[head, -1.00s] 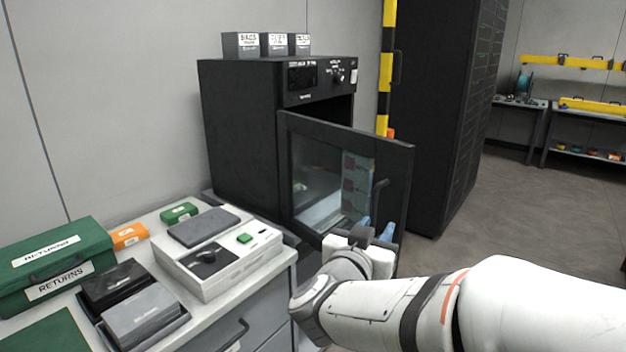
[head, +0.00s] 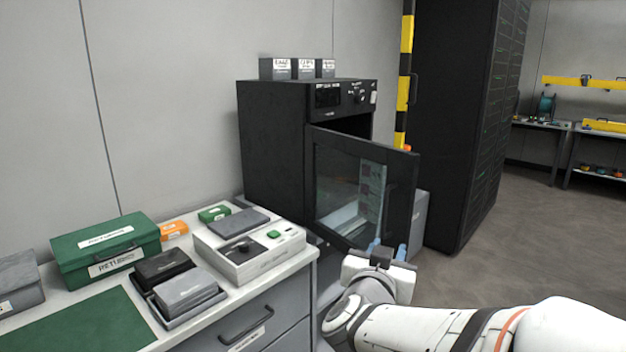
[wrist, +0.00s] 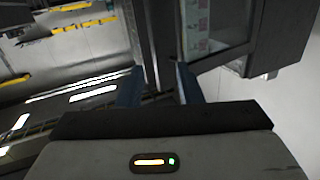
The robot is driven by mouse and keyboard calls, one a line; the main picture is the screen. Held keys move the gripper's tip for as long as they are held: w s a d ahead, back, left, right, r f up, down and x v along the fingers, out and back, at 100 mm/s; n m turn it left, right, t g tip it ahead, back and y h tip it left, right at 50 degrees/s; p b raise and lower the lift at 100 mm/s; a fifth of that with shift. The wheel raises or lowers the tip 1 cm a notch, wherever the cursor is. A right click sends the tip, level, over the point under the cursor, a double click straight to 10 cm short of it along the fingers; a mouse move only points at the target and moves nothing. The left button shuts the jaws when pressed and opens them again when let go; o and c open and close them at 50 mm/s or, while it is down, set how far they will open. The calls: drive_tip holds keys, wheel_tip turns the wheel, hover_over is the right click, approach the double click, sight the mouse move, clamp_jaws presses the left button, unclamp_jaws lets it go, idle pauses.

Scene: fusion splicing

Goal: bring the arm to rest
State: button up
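My arm reaches in from the lower right of the head view. My gripper (head: 388,250) is in front of the open glass door of the black oven-like cabinet. The cabinet door (head: 362,190) stands ajar, swung out toward me. In the wrist view the door (wrist: 222,30) shows beyond the fingers, at the upper right. I cannot tell whether a finger touches the door.
A worktop (head: 95,297) at left holds a green returns box (head: 105,250), dark cases in a tray (head: 180,290) and a white device (head: 250,255). A tall black rack (head: 455,130) stands behind the door. The floor (head: 540,225) at right is clear.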

drive_tip(key=s+a+f+n+g+y+p, duration=0.3)
drive_tip(key=s+a+n+g+y+p, duration=0.15)
drive_tip(key=y, duration=0.45)
drive_tip(key=s+d+f+g+h+p, duration=0.1)
drive_tip(key=s+d+g, duration=0.2)
drive_tip(key=s, duration=0.4)
drive_tip(key=s+d+f+g+h+p, duration=0.1)
drive_tip(key=s+d+f+g+p, duration=0.1)
drive_tip(key=s+g, duration=0.4)
drive_tip(key=shift+s+d, duration=0.35)
drive_tip(key=shift+d, duration=0.35)
